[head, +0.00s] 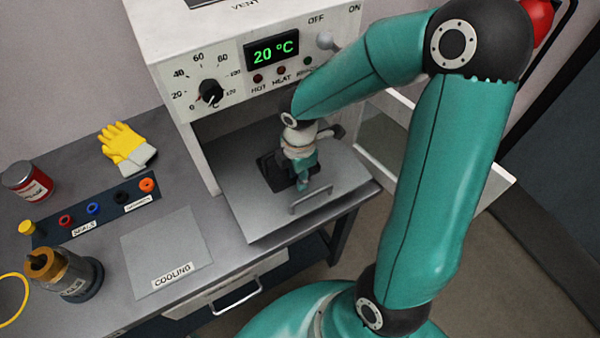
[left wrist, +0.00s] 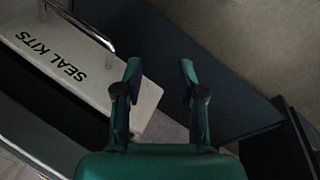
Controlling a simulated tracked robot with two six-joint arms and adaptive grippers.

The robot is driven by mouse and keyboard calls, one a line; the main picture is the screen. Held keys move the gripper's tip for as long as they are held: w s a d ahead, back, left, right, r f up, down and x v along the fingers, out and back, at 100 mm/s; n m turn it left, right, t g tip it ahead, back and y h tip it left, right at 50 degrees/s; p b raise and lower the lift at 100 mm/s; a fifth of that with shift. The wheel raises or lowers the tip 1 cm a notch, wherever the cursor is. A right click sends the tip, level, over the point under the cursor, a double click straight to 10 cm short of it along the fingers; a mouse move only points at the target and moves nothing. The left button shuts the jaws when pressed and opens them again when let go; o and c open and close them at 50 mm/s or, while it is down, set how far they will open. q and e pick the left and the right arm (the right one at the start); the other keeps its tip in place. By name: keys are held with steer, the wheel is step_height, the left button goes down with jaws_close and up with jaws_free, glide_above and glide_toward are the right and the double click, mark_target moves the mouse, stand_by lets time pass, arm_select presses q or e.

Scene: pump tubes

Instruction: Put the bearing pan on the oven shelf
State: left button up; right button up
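The oven shelf (head: 242,196) is a grey plate, out at the front of the oven, with a handle on its near edge. A dark, low item that looks like the bearing pan (head: 269,173) is at the middle of the shelf, partly hidden by my right gripper. My right gripper (head: 303,185) points down over the shelf at the pan's right side. Its fingers are too small and covered to tell whether they grip the pan.
The oven (head: 215,55) reads 20 °C; its door (head: 385,150) stands open at the right. The seal kits drawer (left wrist: 85,62) is below.

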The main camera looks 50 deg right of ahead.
steer(key=shift+r, duration=0.2)
step_height(320, 180, up, 12)
steer(key=p, duration=0.1)
steer(key=shift+s, duration=0.2)
stand_by(0.3)
steer(key=shift+f, duration=0.1)
stand_by(0.3)
